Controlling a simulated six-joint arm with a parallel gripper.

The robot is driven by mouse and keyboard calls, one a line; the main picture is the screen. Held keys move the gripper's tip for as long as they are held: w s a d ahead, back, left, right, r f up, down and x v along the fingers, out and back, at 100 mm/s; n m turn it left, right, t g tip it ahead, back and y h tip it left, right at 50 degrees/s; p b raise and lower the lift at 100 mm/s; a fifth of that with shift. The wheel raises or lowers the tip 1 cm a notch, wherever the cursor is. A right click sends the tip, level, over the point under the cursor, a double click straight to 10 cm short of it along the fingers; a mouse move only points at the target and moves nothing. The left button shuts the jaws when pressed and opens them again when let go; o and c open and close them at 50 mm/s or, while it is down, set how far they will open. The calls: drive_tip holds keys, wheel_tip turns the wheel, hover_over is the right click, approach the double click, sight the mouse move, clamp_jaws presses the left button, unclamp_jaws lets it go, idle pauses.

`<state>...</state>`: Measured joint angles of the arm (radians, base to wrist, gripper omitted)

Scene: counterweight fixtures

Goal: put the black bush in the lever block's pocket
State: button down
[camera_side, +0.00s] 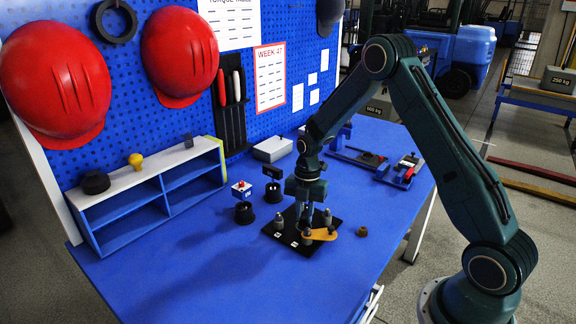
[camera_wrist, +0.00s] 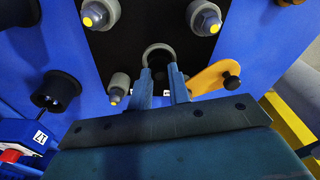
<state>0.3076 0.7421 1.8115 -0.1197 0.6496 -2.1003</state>
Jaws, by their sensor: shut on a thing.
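My gripper (camera_side: 305,213) points down over a black plate (camera_side: 295,243) on the blue bench. In the wrist view my gripper (camera_wrist: 160,72) has its fingertips on either side of a dark, ring-shaped piece with a grey-lit rim, which I take as the black bush (camera_wrist: 158,46). The fingers hide part of it, and the side view does not show it clearly. An orange-yellow lever (camera_side: 323,235) lies at the plate's near right edge. In the wrist view the lever (camera_wrist: 213,75) carries a dark knob. I cannot make out the pocket or whether the bush touches the plate.
Several grey bolted posts, such as one post (camera_wrist: 205,18), stand around the gripper. A brown bush (camera_side: 361,231) sits right of the plate. Two dark stands, including the nearer stand (camera_side: 243,213), are left. A shelf (camera_side: 150,190) borders the pegboard. The bench's front left is clear.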

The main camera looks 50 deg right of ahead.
sight(305, 217)
drive_tip(key=shift+f, duration=0.8)
drive_tip(key=shift+s+f, duration=0.1)
drive_tip(key=shift+f, duration=0.35)
drive_tip(key=shift+f, duration=0.25)
drive_tip(key=c, duration=1.4)
unclamp_jaws()
drive_tip(key=shift+o, duration=0.2)
drive_tip(key=shift+r, duration=0.1)
drive_tip(key=shift+o, duration=0.2)
wheel_tip(305, 217, up, 12)
drive_tip(key=d, duration=0.1)
drive_tip(key=shift+w, duration=0.3)
drive_tip(key=shift+d+r, duration=0.2)
drive_tip(key=shift+r, duration=0.4)
